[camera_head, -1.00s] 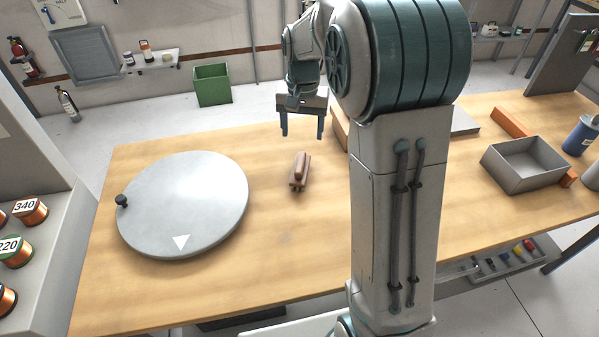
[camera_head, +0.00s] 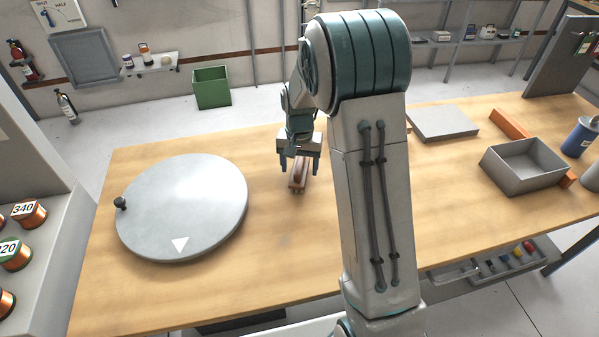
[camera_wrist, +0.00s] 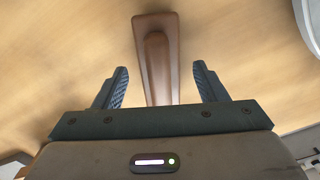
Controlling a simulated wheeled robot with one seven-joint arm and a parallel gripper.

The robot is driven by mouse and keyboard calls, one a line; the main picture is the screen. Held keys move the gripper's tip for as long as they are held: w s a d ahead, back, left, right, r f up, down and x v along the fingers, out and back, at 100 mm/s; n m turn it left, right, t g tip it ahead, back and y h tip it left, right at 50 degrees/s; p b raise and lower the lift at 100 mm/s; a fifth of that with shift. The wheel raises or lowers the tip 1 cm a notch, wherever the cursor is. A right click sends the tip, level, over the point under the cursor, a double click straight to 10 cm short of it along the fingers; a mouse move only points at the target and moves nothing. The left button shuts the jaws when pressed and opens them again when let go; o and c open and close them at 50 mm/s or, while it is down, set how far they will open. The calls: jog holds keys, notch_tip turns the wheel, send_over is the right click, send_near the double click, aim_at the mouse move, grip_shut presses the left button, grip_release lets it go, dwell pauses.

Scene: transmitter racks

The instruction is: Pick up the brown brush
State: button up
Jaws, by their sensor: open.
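The brown brush (camera_head: 298,176) lies on the wooden table, to the right of the round grey disc. It also shows in the wrist view (camera_wrist: 157,60), running lengthwise away from my gripper, with its near end hidden behind the gripper body. My gripper (camera_head: 300,170) is open above the brush. In the wrist view the two blue-padded fingers (camera_wrist: 160,84) stand on either side of the brush, with a gap on both sides. I cannot tell how far above the table the fingertips are.
The large round grey disc (camera_head: 182,205) with a black knob lies to the left. An open grey box (camera_head: 523,168), a blue canister (camera_head: 580,138), orange blocks (camera_head: 509,124) and a flat grey plate (camera_head: 442,123) are on the right. The table front between disc and my arm is clear.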

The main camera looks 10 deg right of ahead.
notch_tip(320, 180, down, 2)
jog(key=shift+f, duration=0.1)
jog(key=c, duration=1.2)
jog(key=shift+r, duration=0.55)
notch_tip(320, 180, up, 3)
jog(key=shift+f, duration=0.15)
jog(key=s+d+r, duration=0.2)
jog(key=d, duration=0.1)
jog(key=s+d+r, duration=0.2)
jog(key=d+r, duration=0.1)
jog(key=s+d+r+b, duration=0.1)
jog(key=s+d+r, duration=0.1)
jog(key=d, duration=0.2)
jog(key=shift+r, duration=0.15)
